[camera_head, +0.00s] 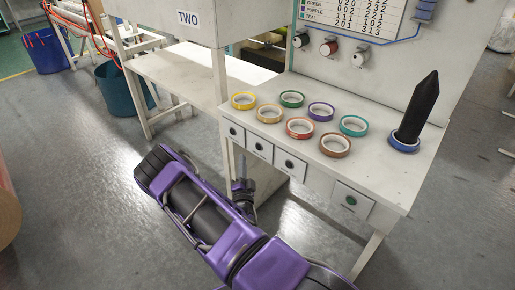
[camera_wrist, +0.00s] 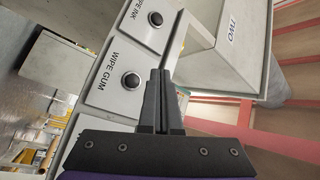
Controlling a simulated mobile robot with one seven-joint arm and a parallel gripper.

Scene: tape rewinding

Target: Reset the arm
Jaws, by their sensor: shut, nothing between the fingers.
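My purple arm (camera_head: 215,225) reaches low across the floor in front of the white workbench (camera_head: 390,180). My gripper (camera_wrist: 160,75) shows in the wrist view with its two dark fingers together and nothing between them. Its fingertips are near the bench's front panels, close to the WIPE GUM button (camera_wrist: 131,81) and the WIPE INK button (camera_wrist: 155,19). I cannot tell whether the fingertips touch the bench. In the head view, a dark end part of my arm shows beside the bench leg, but the fingers are not clear there.
Several coloured tape rolls, including a red one (camera_head: 300,127), lie on the bench. A blue roll (camera_head: 404,142) surrounds the base of a black pointed cone (camera_head: 418,105) at the right. A second white table (camera_head: 185,75) stands left; open floor (camera_head: 80,180) lies left of my arm.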

